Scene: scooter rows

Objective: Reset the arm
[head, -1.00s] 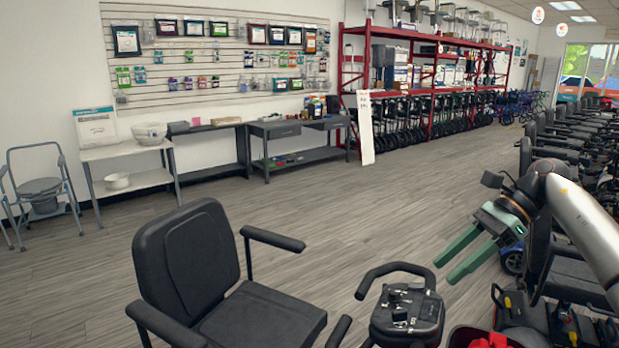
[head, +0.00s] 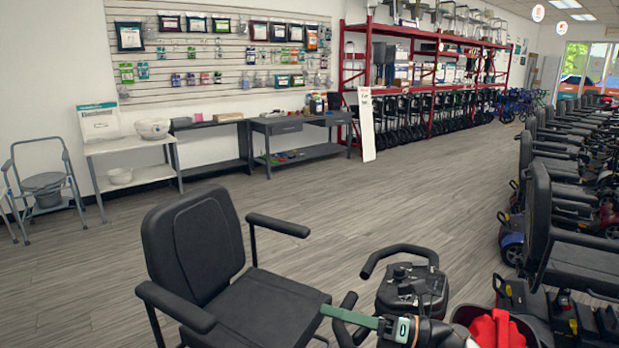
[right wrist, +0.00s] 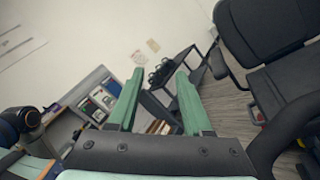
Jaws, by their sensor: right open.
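My right gripper (head: 350,318) is low in the head view, in front of the near scooter's tiller (head: 412,290) and by the right edge of its black seat (head: 262,312). Its green fingers show nearly edge-on there. In the right wrist view the two green fingers (right wrist: 158,100) stand apart with nothing between them. The gripper is open and empty. My left gripper is in neither view.
A basket with a red thing (head: 495,330) is at the bottom right. A row of scooters (head: 565,210) lines the right side. A table with a bowl (head: 130,148) and dark tables (head: 300,122) stand along the wall. The middle floor (head: 400,200) is clear.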

